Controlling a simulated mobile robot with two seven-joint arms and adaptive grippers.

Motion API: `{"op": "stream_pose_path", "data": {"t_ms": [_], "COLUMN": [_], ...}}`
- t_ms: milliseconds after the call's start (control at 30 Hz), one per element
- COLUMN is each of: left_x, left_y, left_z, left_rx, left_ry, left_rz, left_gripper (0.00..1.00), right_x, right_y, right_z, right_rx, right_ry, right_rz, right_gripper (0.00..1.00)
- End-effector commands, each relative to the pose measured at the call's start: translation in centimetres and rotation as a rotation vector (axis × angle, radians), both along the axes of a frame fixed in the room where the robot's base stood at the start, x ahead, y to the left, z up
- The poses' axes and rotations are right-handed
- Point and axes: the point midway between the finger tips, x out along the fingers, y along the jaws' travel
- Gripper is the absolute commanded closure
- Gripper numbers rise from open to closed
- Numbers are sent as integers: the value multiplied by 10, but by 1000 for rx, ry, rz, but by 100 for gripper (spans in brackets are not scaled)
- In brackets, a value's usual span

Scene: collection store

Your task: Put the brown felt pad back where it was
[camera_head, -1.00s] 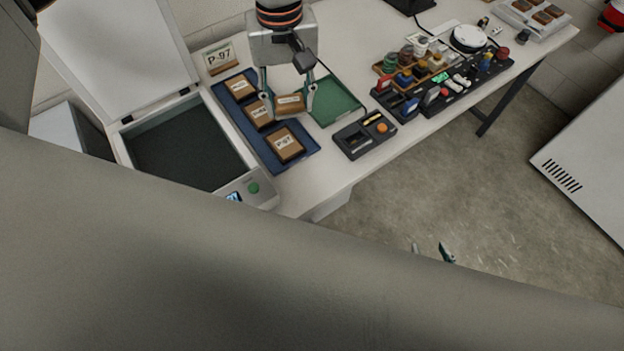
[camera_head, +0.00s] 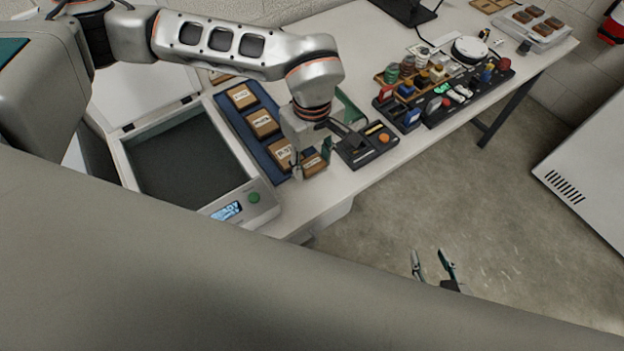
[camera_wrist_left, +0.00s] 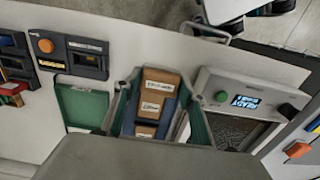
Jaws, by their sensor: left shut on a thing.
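My left gripper (camera_head: 312,148) is shut on a small brown labelled block, the brown felt pad as far as I can tell (camera_head: 314,164). It holds the pad by the front right corner of the blue tray (camera_head: 243,133); the gap below is unclear. In the left wrist view the held pad (camera_wrist_left: 162,77) sits between the fingers. Three similar brown labelled blocks lie on the tray: a back one (camera_head: 242,96), a middle one (camera_head: 262,123) and a front one (camera_head: 282,152), partly hidden by the gripper. My right gripper (camera_head: 432,264) is open and empty, over the floor.
A device with a raised lid and a lit display (camera_head: 227,211) stands left of the tray. A green tray (camera_head: 349,110), mostly hidden by my arm, and a dark box with an orange button (camera_head: 383,138) are to the right. Racks of small items (camera_head: 440,85) stand beyond.

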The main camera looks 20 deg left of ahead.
Motion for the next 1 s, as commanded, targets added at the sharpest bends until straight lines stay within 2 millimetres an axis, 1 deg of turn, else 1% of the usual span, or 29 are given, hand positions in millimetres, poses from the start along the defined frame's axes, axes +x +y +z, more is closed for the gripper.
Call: {"op": "stream_pose_path", "data": {"t_ms": [33, 100, 200, 467, 667, 733, 1000], "left_x": [-2, -1, -1, -1, -1, 0, 0], "left_y": [0, 0, 0, 0, 0, 0, 0], "left_z": [-12, -26, -40, -58, -84, -87, -89], "left_rx": [1, 0, 0, 1, 0, 1, 1], "left_ry": [5, 4, 2, 2, 2, 1, -1], "left_rz": [1, 1, 1, -1, -1, -1, -1], "left_gripper": [82, 82, 82, 82, 82, 82, 82], "right_x": [0, -1, -2, -2, -1, -1, 0], "right_y": [0, -1, -1, -1, -1, -1, -1], "right_z": [1, 1, 1, 1, 4, 5, 5], "right_rx": [-1, -1, -2, -2, -2, -2, 0], "right_ry": [2, 4, 6, 7, 6, 4, 0], "right_rz": [0, 0, -1, -1, -1, -1, -1], "right_gripper": [60, 60, 60, 60, 60, 60, 60]}}
